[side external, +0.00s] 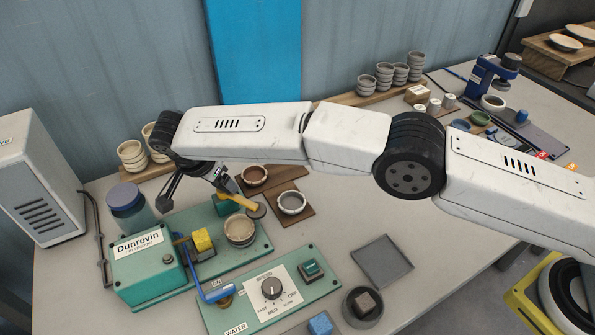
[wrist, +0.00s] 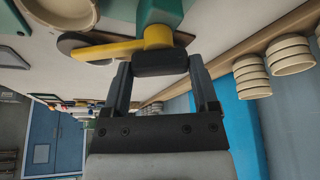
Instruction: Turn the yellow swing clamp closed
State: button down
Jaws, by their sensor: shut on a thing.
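The yellow swing clamp (side external: 240,201) sits on a green post (side external: 223,204) on the green Dunrevin machine. Its arm ends in a round dark pad near the back rim of a bowl (side external: 240,229). My gripper (side external: 221,184) reaches down to the clamp from the back left. In the wrist view the yellow clamp arm (wrist: 122,48) runs leftward from the green post (wrist: 160,12) to the dark pad. There my gripper (wrist: 160,64) is shut on the clamp near its post end. The exact grip contact is partly hidden by the dark fingertips.
A blue lever (side external: 212,292) and a yellow block (side external: 202,241) stand in front of the clamp. A control panel (side external: 272,288) lies nearer. Two bowls on brown boards (side external: 290,222) are to the right. A blue-lidded jar (side external: 126,200) stands left.

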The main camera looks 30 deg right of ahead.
aim_at(241, 201)
jog(key=shift+m+g, duration=0.4)
jog(key=shift+m, duration=0.4)
dwell(0.4)
grip_release()
jog(key=shift+r, duration=0.1)
jog(key=shift+r, duration=1.65)
jog(key=shift+s+r, duration=0.1)
jog(key=shift+r, duration=0.1)
jog(key=shift+s+r, duration=0.1)
jog(key=shift+r, duration=0.05)
jog(key=s+d+r, duration=0.7)
jog(key=s+r, duration=0.2)
jog(key=s, duration=0.2)
jog(key=shift+s, duration=0.35)
